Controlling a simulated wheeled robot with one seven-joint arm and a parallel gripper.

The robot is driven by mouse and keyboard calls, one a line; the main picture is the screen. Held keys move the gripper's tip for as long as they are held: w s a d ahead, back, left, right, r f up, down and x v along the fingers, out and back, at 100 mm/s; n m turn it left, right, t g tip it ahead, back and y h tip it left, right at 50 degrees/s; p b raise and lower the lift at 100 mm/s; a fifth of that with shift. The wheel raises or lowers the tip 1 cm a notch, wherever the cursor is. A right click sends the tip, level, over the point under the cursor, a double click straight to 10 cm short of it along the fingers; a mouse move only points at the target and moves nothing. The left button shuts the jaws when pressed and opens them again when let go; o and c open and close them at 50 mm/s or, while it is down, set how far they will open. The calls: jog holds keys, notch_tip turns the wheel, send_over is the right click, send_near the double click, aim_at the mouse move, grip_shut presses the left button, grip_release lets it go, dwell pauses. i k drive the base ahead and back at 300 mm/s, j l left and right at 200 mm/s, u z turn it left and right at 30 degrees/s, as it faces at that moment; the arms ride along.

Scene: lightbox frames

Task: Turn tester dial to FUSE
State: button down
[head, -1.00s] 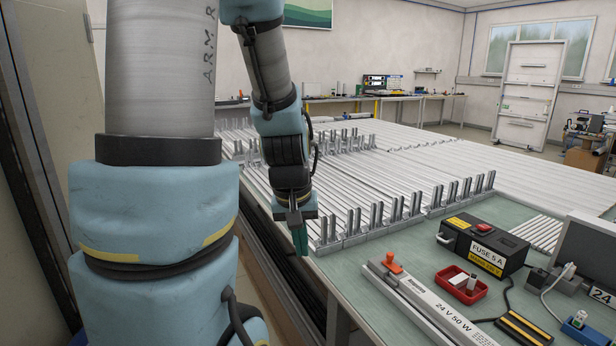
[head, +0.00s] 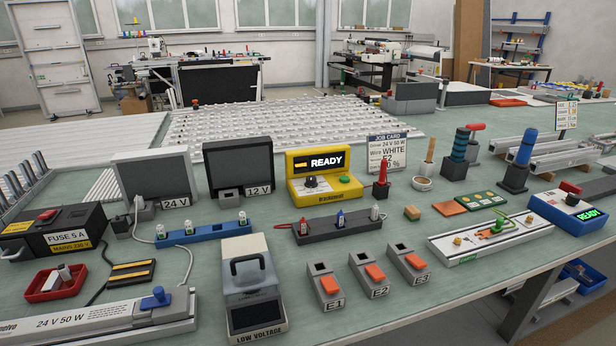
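A yellow tester (head: 297,192) with a dark display reading READY stands near the middle of the bench in the head view. A small black dial (head: 311,182) sits on its front, left of a green button (head: 345,179). The dial's pointer direction and any marks around it are too small to read. A black box labelled FUSE 5 A (head: 58,228) stands at the far left and has a red switch on top. My gripper and arm are outside this view.
In front of the tester are a black block with coloured plugs (head: 340,225), several orange-tipped connectors (head: 375,274) and a grey LOW VOLTAGE unit (head: 251,290). Dark panels marked 24 V (head: 158,172) and 12 V (head: 240,167) stand left. A job card (head: 388,153) stands right.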

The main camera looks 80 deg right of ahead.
aim_at(311, 182)
jog(key=k+l+z, duration=0.1)
jog(key=z, duration=0.3)
jog(key=k+l+z, duration=0.2)
jog(key=z, duration=0.2)
